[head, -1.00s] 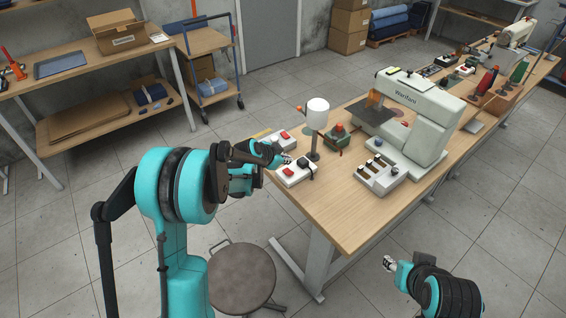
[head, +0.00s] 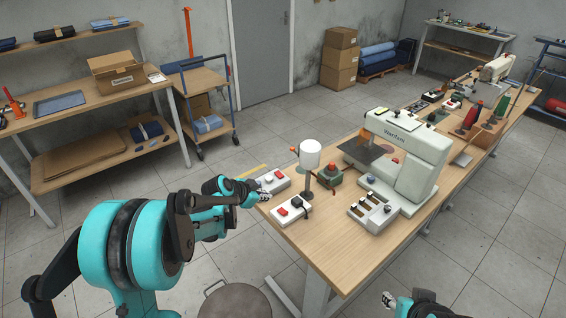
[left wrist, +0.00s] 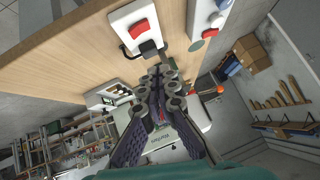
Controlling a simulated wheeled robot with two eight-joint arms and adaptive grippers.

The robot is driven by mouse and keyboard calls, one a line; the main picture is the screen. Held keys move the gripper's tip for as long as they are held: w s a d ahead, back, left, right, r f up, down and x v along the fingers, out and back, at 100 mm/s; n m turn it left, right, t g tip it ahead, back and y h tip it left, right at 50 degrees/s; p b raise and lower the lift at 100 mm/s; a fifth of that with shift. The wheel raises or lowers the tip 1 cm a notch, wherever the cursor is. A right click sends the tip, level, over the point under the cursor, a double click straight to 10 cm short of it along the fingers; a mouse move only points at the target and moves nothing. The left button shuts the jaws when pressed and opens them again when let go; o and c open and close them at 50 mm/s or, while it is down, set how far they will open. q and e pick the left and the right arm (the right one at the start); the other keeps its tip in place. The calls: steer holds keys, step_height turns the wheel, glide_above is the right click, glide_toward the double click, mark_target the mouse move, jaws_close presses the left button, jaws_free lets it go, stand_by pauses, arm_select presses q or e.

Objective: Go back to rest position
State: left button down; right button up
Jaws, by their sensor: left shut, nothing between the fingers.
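My left gripper (head: 262,197) is shut and empty at the near left edge of the wooden table (head: 330,245). It is beside two small control boxes: a grey one with a red and a white button (head: 268,182), and a white one with a red and a black switch (head: 291,211). In the left wrist view the closed fingers (left wrist: 158,88) point toward the white box with the red switch (left wrist: 133,22). My right gripper (head: 388,299) shows only its small tip at the bottom edge; its jaw state is unclear.
A sewing machine (head: 405,152) and a post with a white cylinder (head: 310,158) stand on the table. A round stool (head: 235,300) is below my left arm. A shelf bench (head: 100,102) and a trolley (head: 200,82) stand at left. Floor between is clear.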

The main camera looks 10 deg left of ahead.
arm_select(q)
steer(key=s+d+r+n+y, duration=0.1)
steer(key=s+r+n, duration=0.1)
steer(key=s, duration=0.8)
steer(key=s+d+r+n+g+y, duration=0.1)
steer(key=s+n, duration=0.3)
steer(key=s, duration=0.6)
steer(key=s+d+r+n+y, duration=0.1)
steer(key=s+d+r+n, duration=0.1)
steer(key=s, duration=0.8)
steer(key=shift+s+d+r+n+y, duration=0.15)
steer(key=shift+d+r+n+y, duration=0.3)
steer(key=shift+r, duration=0.3)
